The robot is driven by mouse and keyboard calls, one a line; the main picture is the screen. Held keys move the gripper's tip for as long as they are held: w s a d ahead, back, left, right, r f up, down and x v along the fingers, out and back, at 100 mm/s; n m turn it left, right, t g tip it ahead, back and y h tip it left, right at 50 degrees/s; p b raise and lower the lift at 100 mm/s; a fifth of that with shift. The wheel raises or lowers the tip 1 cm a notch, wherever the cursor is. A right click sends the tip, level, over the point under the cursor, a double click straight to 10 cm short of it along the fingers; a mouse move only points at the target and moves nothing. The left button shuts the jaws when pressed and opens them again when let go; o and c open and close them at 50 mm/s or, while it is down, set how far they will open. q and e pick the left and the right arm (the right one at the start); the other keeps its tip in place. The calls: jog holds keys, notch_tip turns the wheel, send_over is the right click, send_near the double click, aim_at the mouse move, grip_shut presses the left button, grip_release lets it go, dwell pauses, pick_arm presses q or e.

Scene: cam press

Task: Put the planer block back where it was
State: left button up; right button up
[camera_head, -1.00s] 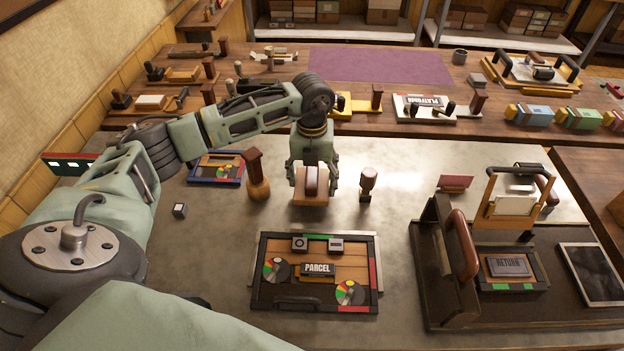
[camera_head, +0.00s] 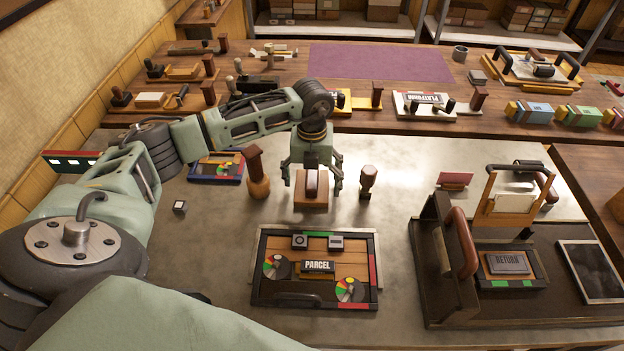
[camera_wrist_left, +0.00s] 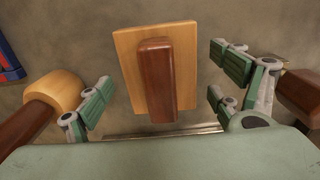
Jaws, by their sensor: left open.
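The planer block (camera_head: 311,190), a light wooden slab with a dark brown handle on top, stands on the grey metal worktop between two wooden-handled tools. It also shows in the left wrist view (camera_wrist_left: 184,65), with its handle centred. My left gripper (camera_head: 312,182) is directly above the block. Its fingers are spread wide on either side with clear gaps, touching nothing. In the wrist view the open fingers (camera_wrist_left: 162,95) flank the block. My right gripper is not in view.
A brown-handled tool (camera_head: 257,178) stands close left of the block, and a small stamp (camera_head: 367,182) close right. The PARCEL tray (camera_head: 318,305) lies in front. A dark press (camera_head: 460,270) stands at the right. Worktop between tray and press is clear.

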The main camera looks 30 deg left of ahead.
aim_at(312, 176)
pick_arm(q)
jog(key=shift+r, duration=0.3)
jog(key=shift+w+r, duration=0.1)
jog(key=shift+r, duration=0.2)
notch_tip(312, 176, up, 11)
jog(key=b, duration=0.3)
